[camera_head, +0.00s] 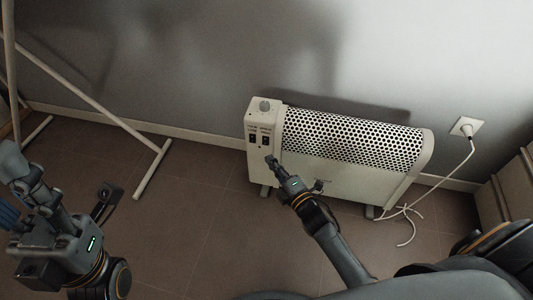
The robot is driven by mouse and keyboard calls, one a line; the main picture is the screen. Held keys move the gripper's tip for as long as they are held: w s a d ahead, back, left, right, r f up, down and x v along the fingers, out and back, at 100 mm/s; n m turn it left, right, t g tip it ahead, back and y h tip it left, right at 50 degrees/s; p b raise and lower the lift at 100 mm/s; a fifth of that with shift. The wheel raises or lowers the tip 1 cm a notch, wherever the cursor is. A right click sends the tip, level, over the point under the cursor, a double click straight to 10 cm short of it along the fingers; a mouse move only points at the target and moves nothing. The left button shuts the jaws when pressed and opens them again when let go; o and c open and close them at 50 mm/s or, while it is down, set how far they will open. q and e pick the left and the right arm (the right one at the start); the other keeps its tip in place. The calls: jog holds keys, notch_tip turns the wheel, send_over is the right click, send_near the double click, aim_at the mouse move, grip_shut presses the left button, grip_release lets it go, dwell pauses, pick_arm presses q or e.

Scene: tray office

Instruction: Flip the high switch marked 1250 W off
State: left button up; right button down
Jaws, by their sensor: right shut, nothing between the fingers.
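A white convector heater (345,178) stands on the floor against the wall. Its control panel on the left end has two dark rocker switches side by side, a left switch (252,139) and a right switch (265,141). Small labels sit above them, too small to read, so I cannot tell which is marked 1250 W or how each rocker is set. My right gripper (271,161) is shut and empty, its tip just below the right switch; contact with the panel cannot be told. My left gripper (28,180) is at the lower left, far from the heater; its opening is unclear.
A white cord runs from the heater to a wall socket (466,127) and lies partly on the floor. A white metal frame (105,115) stands at the left. The floor between is clear.

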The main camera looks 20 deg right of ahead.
jog(key=s+d+p, duration=0.1)
jog(key=s, duration=0.5)
jog(key=shift+r+p, duration=0.35)
